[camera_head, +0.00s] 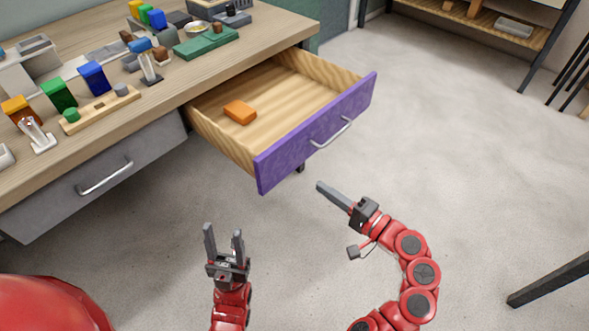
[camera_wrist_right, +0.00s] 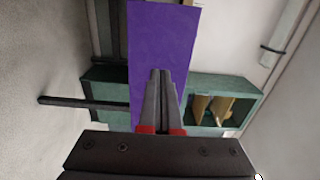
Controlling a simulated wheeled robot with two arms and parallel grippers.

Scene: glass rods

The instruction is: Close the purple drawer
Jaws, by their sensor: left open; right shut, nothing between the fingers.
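The purple drawer (camera_head: 322,130) is pulled out from under the wooden desk. It has a purple front, a silver bar handle (camera_head: 332,133) and pale wooden inner walls. An orange block (camera_head: 240,112) lies inside it. My right gripper (camera_head: 320,186) is shut and empty, in front of and below the purple front, with a visible gap in the head view. In the right wrist view the shut fingers (camera_wrist_right: 159,75) point at the purple front (camera_wrist_right: 165,35). My left gripper (camera_head: 224,230) is open and empty, above the floor to the left of the drawer.
A closed grey drawer (camera_head: 95,185) with a silver handle is left of the purple one. The desk top (camera_head: 180,88) carries several coloured blocks, stands and trays. A dark leg (camera_head: 550,280) is at right. The floor (camera_head: 460,150) right of the drawer is clear.

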